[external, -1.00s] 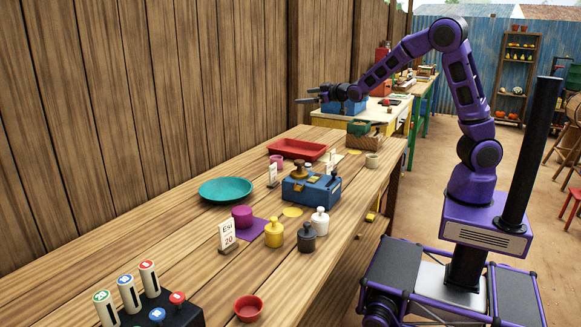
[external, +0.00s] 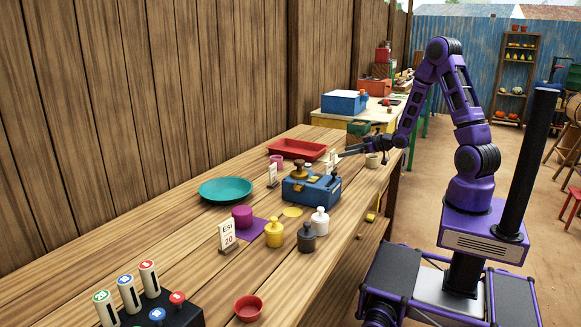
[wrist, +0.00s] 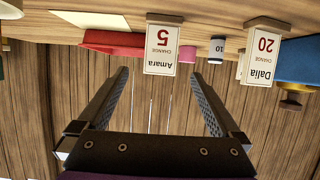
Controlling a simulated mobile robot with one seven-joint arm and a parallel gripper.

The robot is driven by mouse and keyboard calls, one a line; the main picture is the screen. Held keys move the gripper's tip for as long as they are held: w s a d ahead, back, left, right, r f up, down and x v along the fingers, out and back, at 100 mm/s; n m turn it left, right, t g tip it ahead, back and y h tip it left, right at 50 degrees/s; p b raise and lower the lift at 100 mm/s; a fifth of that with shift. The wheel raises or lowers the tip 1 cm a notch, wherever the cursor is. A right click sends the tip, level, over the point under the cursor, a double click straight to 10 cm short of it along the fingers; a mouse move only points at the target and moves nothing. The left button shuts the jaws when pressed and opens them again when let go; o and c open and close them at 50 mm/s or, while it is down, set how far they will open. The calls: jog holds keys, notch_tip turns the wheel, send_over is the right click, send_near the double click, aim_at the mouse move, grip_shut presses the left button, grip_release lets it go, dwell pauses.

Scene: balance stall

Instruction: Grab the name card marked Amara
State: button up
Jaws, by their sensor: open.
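The Amara name card (wrist: 163,48) is white with a red 5 and appears upside down in the wrist view. It stands on a wooden base just beyond my fingertips, roughly between them in that picture. In the external view a small white card (external: 331,161), its text too small to read, stands behind the blue box, close to my fingertips. My gripper (wrist: 160,74) is open and empty, its two dark fingers spread apart. It also shows in the external view (external: 341,153), level above the table's far right part.
The Dalia card (wrist: 263,55) stands to the right in the wrist view. The Esi card (external: 227,236) is nearer the front. A blue box (external: 312,190) with a wooden knob, a red tray (external: 297,150) and a pink cup (external: 277,161) stand around. A beige cup (external: 373,160) is near my wrist.

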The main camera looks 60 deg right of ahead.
aim_at(333, 155)
jog(key=b+x, duration=0.1)
jog(key=x, duration=0.6)
jog(key=shift+w+f, duration=0.1)
jog(key=shift+w, duration=0.1)
jog(key=shift+c, duration=0.3)
